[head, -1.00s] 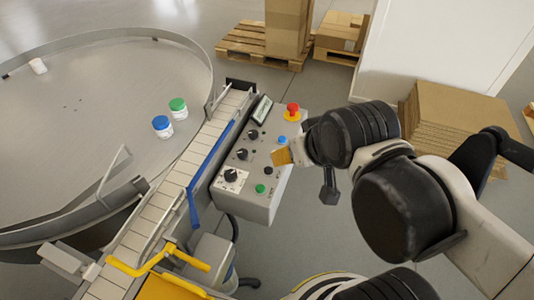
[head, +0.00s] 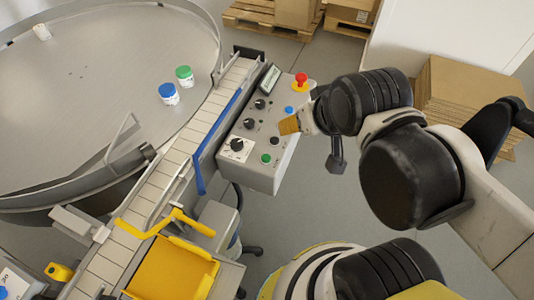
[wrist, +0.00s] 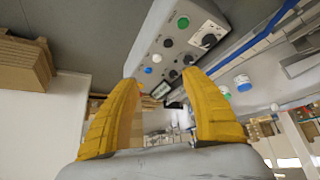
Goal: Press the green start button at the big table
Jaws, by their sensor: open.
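The green start button (head: 266,158) is on the near end of a grey control box beside the conveyor at the big round table (head: 95,95). In the wrist view the green button (wrist: 183,22) shows at the top, above and between the fingers. My gripper (head: 289,125) hangs over the right edge of the box in the head view, up from the green button and to its right. In the wrist view the two yellow fingers of my gripper (wrist: 165,110) are spread apart with nothing between them. They appear apart from the button.
The control box (head: 262,178) also carries a red stop button (head: 301,82), a blue button (head: 289,110) and several black knobs. A conveyor (head: 180,160) runs along its left. A yellow tray (head: 170,268) sits nearer. Blue-lidded (head: 168,93) and green-lidded (head: 185,76) jars stand on the table.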

